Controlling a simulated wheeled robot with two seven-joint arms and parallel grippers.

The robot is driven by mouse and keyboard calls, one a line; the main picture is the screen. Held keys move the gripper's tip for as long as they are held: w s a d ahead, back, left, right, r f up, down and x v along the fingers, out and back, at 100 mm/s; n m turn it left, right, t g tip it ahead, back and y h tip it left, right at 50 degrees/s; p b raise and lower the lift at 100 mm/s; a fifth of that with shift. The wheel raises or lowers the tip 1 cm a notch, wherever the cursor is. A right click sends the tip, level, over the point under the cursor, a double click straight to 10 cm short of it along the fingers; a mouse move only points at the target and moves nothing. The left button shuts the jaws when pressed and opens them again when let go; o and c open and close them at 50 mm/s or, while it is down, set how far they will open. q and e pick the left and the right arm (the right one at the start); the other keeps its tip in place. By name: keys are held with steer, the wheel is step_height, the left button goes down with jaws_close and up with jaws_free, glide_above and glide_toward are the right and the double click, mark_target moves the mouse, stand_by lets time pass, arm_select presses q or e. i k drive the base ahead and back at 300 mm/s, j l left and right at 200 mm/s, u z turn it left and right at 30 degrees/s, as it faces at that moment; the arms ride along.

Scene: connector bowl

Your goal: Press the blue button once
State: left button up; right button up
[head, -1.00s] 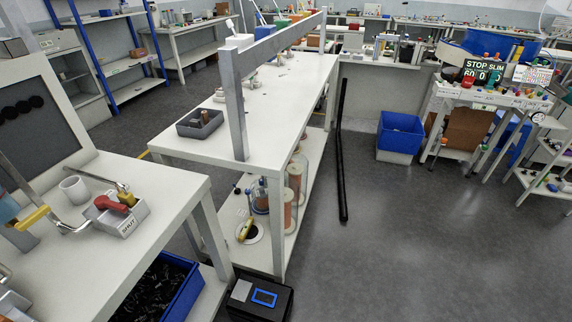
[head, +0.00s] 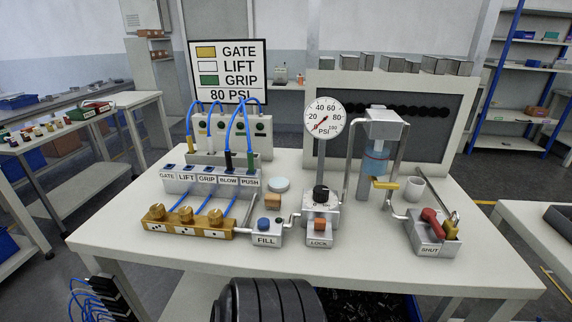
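The blue button (head: 263,223) is a round cap on top of the small grey box labelled FILL (head: 267,240). The box stands near the front edge of the white table, left of the box labelled LOCK (head: 319,242) with its orange button (head: 319,224). Nothing covers the blue button. Neither of my grippers shows in the head view.
Left of FILL is a brass block with knobs (head: 187,229), with blue tubes behind it. A pressure gauge (head: 325,118) rises behind LOCK. A box labelled SHUT (head: 432,237) with a red handle stands right. Dark ribbed cylinders (head: 265,303) are below the front edge.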

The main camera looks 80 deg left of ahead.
mark_target(263, 223)
steer(key=u, duration=2.65)
